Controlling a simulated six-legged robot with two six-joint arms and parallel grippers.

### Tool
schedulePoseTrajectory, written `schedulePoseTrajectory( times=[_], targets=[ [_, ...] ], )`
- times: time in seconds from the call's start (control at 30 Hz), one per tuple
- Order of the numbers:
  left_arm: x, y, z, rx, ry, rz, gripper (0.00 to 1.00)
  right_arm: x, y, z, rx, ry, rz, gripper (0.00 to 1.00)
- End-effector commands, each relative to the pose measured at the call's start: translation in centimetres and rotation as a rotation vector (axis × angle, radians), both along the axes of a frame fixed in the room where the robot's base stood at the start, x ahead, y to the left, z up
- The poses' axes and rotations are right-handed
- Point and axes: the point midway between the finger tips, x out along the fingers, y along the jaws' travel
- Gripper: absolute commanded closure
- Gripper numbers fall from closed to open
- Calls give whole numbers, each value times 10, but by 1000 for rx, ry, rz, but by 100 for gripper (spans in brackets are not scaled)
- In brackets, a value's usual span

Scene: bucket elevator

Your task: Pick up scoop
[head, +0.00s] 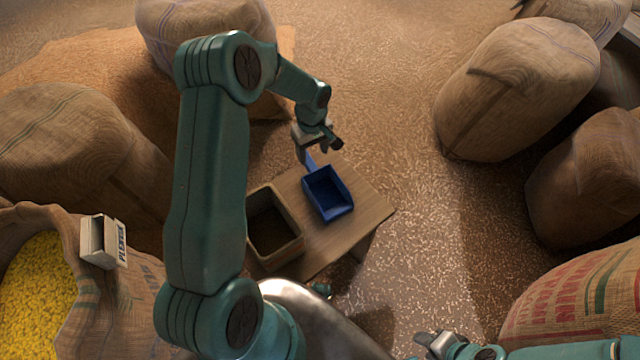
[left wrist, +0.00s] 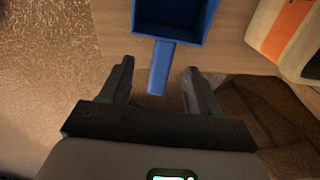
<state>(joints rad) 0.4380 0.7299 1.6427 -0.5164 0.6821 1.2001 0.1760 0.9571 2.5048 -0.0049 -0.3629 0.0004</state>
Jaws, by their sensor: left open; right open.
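A blue scoop (head: 328,194) with a square open tray lies on a small wooden table (head: 372,212). Its handle points toward my left gripper (head: 318,150), which is above the table's far edge. In the left wrist view the scoop (left wrist: 172,22) is at the top, and its handle (left wrist: 159,68) reaches down between the two fingertips of my left gripper (left wrist: 158,66). The fingers are open, with a gap on each side of the handle. My right gripper (head: 428,342) is at the bottom of the head view, away from the table, open and empty.
An open wooden box (head: 291,250) stands on the table left of the scoop. The floor right of the table is clear.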

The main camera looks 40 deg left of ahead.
Motion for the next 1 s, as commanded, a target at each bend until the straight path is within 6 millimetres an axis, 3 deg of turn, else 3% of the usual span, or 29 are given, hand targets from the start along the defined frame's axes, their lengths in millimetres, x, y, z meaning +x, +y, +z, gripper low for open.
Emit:
schedulePoseTrajectory(
  times=[0.1,0.4,0.67,0.9,0.93,1.0],
  targets=[
    [-2,-2,-25,-1,3,-2,38,0,0,-5,0,0,0,57],
    [-3,-1,-47,-1,1,-2,38,0,0,-8,0,0,0,57],
    [-6,0,-88,-3,2,-1,38,0,0,-16,0,0,0,57],
    [-5,1,-91,-1,-1,-1,38,0,0,-16,0,0,0,57],
    [-5,1,-91,-1,-1,-1,42,0,0,-16,0,0,0,57],
    [-5,1,-91,-1,0,-1,64,0,0,-16,0,0,0,57]
  ],
)
